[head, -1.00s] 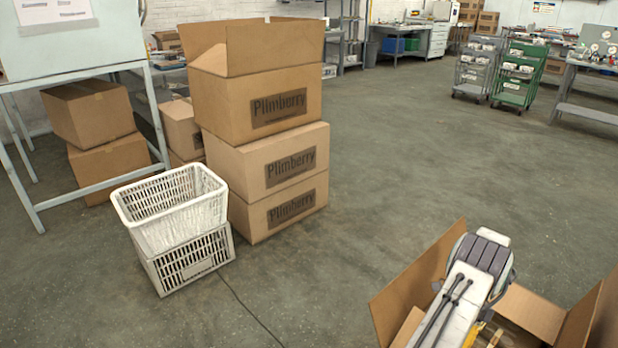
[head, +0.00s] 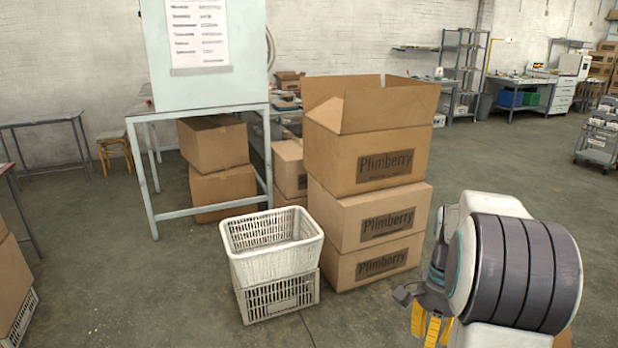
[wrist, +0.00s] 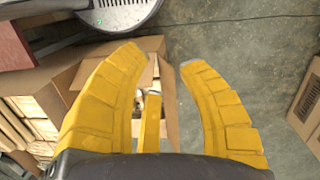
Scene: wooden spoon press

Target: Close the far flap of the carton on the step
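My gripper (wrist: 162,57) has its yellow fingers spread apart with nothing between the tips. In the head view my gripper (head: 432,328) points down at the lower right, beside my arm. Below the fingers in the wrist view is an open brown carton (wrist: 166,98), with small pale things inside. One of its flaps (wrist: 152,44) shows beyond the fingertips. The fingers cover much of this carton, and I cannot tell whether they touch it. In the head view my arm hides nearly all of it. The step under it cannot be made out.
A stack of Plimberry cartons (head: 368,215), the top one open, stands mid-floor. White baskets (head: 272,255) are stacked beside it. A pale table (head: 200,112) stands behind. In the wrist view another carton (wrist: 306,104) is at right. Open floor lies right of the stack.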

